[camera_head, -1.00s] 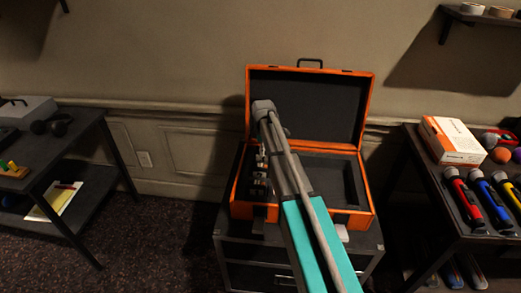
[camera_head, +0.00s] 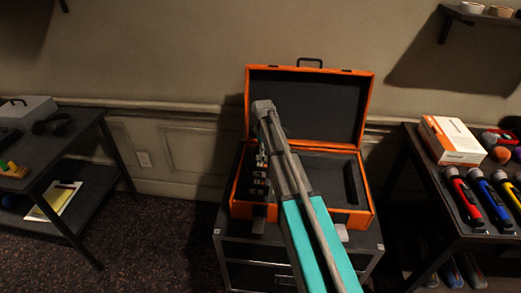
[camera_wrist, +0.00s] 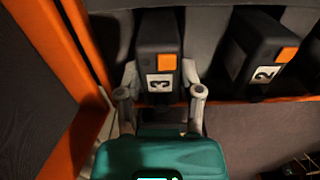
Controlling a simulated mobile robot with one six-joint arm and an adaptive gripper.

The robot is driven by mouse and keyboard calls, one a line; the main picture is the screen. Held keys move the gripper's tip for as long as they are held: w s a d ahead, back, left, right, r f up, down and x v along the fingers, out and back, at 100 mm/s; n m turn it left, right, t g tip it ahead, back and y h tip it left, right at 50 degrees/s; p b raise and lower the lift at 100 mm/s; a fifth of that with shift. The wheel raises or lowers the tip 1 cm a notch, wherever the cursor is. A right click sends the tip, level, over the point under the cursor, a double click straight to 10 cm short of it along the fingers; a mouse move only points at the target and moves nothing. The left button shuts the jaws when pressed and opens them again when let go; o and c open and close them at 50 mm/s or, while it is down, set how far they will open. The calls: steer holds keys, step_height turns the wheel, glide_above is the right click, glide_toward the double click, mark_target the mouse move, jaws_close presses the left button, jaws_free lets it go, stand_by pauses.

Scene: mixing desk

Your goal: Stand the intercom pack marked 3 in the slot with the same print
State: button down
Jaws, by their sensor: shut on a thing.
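The black intercom pack marked 3 (camera_wrist: 157,45) fills the middle of the wrist view, with an orange square and a white "3" label. My gripper (camera_wrist: 160,78) has one grey finger on each side of it and is shut on it. The orange case (camera_head: 301,213) stands open in the head view, and my arm covers part of its left side. The pack is over or in the case; the frames do not show how deep it sits. The slot under it and any print there are hidden.
A second black pack, marked 2 (camera_wrist: 263,50), stands just right of pack 3. The case's orange rim (camera_wrist: 82,45) runs close on the left. The raised lid (camera_head: 310,105) is behind my gripper. The right table holds a white-orange box (camera_head: 450,140) and several microphones.

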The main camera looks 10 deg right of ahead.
steer(key=shift+f, duration=0.3)
stand_by(0.5)
steer(key=shift+c, duration=0.8)
jaws_free()
steer(key=shift+r, duration=0.1)
